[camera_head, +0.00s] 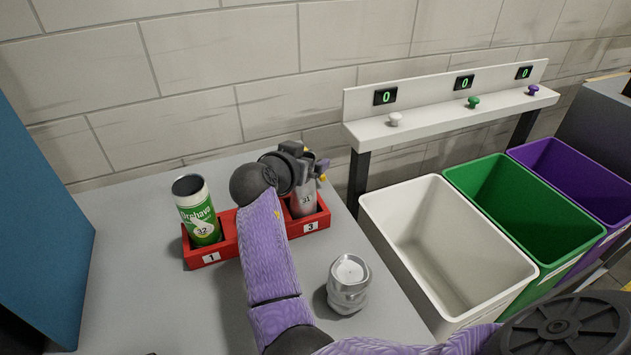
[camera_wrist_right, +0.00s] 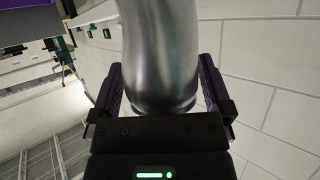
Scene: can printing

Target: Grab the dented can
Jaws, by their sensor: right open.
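A dented silver can (camera_head: 348,286) stands on the grey table, right of the red rack, with its side crumpled. My right gripper (camera_head: 314,170) is at slot 3 of the red rack (camera_head: 205,259), over a silvery can marked 31 (camera_head: 304,203). It is away from the dented can. In the right wrist view, a smooth silver can (camera_wrist_right: 160,50) fills the space between the open fingers of my right gripper (camera_wrist_right: 160,85). Whether they touch it cannot be told. My forearm hides the rack's middle. My left gripper is not in view.
A green and white can marked 32 (camera_head: 198,212) stands in slot 1. White (camera_head: 455,285), green (camera_head: 520,200) and purple (camera_head: 575,175) bins stand to the right, below a shelf (camera_head: 440,115) with knobs and displays reading 0. The table's front left (camera_head: 150,310) is clear.

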